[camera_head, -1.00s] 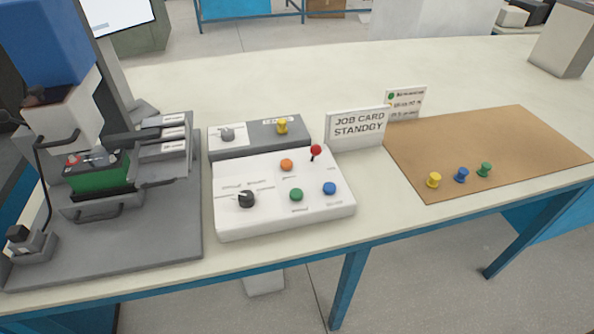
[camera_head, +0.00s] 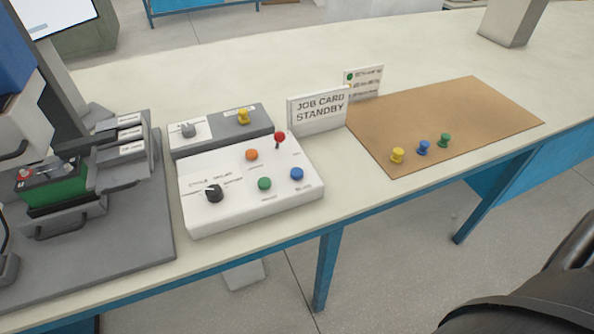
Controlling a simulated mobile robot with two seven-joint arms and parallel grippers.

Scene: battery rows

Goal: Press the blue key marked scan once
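A blue key (camera_head: 296,173) sits at the right front of the white sloped control panel (camera_head: 230,212) on the table. The small lettering beside it is too small to read for certain. A green key (camera_head: 264,184), an orange key (camera_head: 251,155), a black rotary knob (camera_head: 214,193) and a red-tipped lever (camera_head: 280,138) are on the same panel. Nothing touches the blue key. Neither gripper's fingers show. A dark, rounded part of my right arm enters at the bottom right corner, well apart from the panel.
A grey box (camera_head: 222,130) with a knob and yellow button stands behind the panel. A job card sign (camera_head: 318,108) reads STANDBY. A brown mat (camera_head: 450,115) holds yellow, blue and green pegs. A battery fixture (camera_head: 150,240) stands left. Table in front of the mat is clear.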

